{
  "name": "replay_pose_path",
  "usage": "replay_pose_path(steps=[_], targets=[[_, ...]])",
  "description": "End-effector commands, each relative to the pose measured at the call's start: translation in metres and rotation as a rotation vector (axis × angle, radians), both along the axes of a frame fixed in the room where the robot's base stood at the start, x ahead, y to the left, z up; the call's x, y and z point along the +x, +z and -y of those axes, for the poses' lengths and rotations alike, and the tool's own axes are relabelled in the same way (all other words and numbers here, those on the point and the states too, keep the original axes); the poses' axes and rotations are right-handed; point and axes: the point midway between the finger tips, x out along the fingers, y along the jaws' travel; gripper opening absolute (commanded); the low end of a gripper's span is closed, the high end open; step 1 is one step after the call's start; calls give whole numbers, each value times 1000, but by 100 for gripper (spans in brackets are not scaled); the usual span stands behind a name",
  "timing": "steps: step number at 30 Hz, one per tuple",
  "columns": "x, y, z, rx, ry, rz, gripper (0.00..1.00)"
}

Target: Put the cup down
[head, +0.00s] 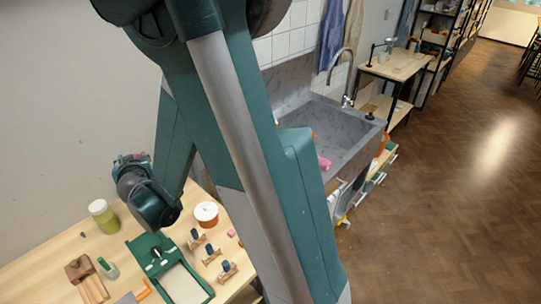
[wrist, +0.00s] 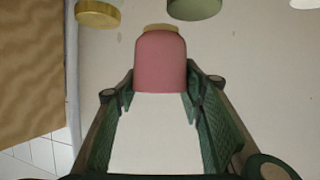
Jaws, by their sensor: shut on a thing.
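The cup looks like a dusty-pink, rounded vessel (wrist: 160,65) with a tan band at its far end, in the upper middle of the wrist view. My gripper (wrist: 160,88) has its two dark green fingers on either side of the cup's near end and is shut on it. In the head view my gripper is hidden behind my arm. A small pink thing (head: 324,163) shows beside my arm at the sink; I cannot tell whether it is the same cup. What the cup's far end touches is not clear.
In the wrist view a gold-rimmed round thing (wrist: 97,14) and a grey-green one (wrist: 194,8) are at the top, beyond the cup. A grey sink (head: 345,130) stands behind my arm.

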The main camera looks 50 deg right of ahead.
Motion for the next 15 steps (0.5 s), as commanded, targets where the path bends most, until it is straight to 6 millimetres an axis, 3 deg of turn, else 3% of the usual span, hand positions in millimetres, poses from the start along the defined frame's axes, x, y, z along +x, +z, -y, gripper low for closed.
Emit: replay_pose_path(steps=[15], targets=[[-4, 48, -2, 1, 111, 0, 23]])
